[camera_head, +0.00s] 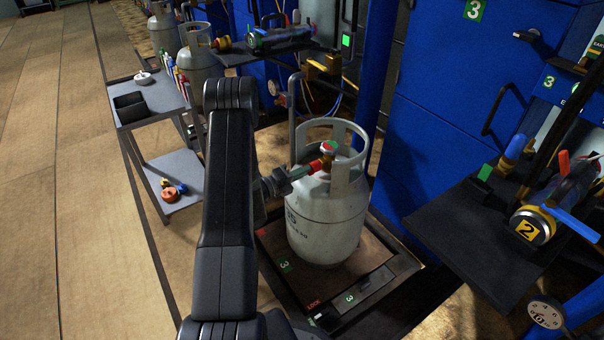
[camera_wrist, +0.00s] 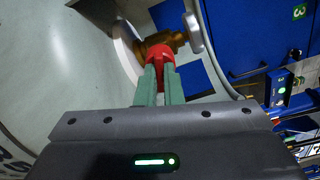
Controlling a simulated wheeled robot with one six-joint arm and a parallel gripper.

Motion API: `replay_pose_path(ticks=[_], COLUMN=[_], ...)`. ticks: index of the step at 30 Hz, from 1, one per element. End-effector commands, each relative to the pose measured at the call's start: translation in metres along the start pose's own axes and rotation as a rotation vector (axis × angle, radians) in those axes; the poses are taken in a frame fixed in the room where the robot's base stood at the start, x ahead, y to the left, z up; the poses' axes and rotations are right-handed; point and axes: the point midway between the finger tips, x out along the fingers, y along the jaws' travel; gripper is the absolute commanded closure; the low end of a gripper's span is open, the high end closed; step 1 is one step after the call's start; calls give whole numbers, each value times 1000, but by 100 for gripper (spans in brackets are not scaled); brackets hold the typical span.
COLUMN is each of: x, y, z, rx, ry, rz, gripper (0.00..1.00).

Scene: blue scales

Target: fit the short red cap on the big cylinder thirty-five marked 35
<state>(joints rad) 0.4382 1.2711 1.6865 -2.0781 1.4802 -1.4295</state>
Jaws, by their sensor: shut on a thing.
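The big grey-white cylinder marked 35 (camera_head: 315,222) stands upright on a scale platform (camera_head: 273,245) with green 3 labels. Its collar (camera_head: 357,165) surrounds a brass valve, which shows in the wrist view (camera_wrist: 160,45). The short red cap (camera_wrist: 160,62) is between the green fingertips of my gripper (camera_wrist: 159,75), at the valve's outlet. In the head view my gripper (camera_head: 309,169) reaches in from the left through the collar opening. The jaws are shut on the cap. The cap touches or overlaps the outlet; I cannot tell how far it is on.
A grey trolley (camera_head: 160,100) stands on the left with a black tray and small coloured parts. Blue cabinets (camera_head: 460,110) rise behind. More cylinders (camera_head: 198,65) stand at the back left.

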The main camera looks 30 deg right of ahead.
Motion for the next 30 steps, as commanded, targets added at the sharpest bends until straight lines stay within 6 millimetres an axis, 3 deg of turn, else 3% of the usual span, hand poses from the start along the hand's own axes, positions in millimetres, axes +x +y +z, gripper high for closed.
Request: replay_pose_path(ticks=[5,21,30], x=[0,0,0], y=[1,1,0], z=[0,0,0], rx=[12,283,300], ry=[0,-1,0], rz=[0,0,1], gripper=[100,100,100])
